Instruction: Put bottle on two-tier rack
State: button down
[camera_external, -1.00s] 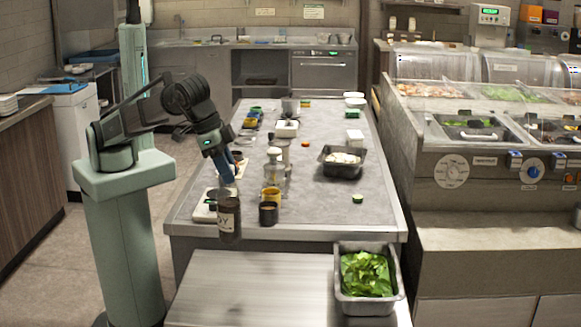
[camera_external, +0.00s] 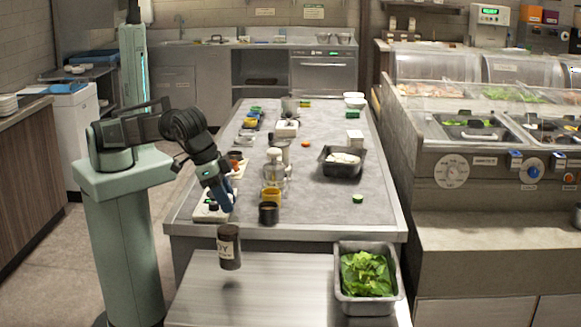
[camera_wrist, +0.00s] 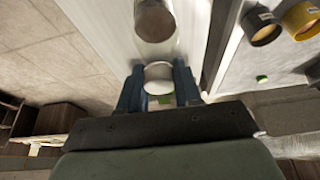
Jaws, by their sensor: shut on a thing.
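The bottle (camera_external: 229,252) has a dark body and a pale label with dark letters. It hangs roughly upright below my gripper (camera_external: 225,206), in the air above a low steel surface (camera_external: 280,275), with a dark shadow under it. In the wrist view, my gripper (camera_wrist: 160,86) has its blue fingers on both sides of a pale round part, and the bottle's dark body (camera_wrist: 154,22) shows beyond it. My gripper is shut on the bottle's upper part, which is hard to see in the external view. I cannot identify a two-tier rack with certainty.
A grey counter (camera_external: 320,205) stands behind the low surface. Near its front edge are a dark cup (camera_external: 268,214), a yellow cup (camera_external: 271,194) and a white board (camera_external: 204,210). A tray of greens (camera_external: 345,303) stands at the low surface's right. Its middle is clear.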

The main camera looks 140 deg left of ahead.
jog(key=shift+f, duration=1.7)
jog(key=c, duration=0.8)
grip_release()
jog(key=v, duration=1.2)
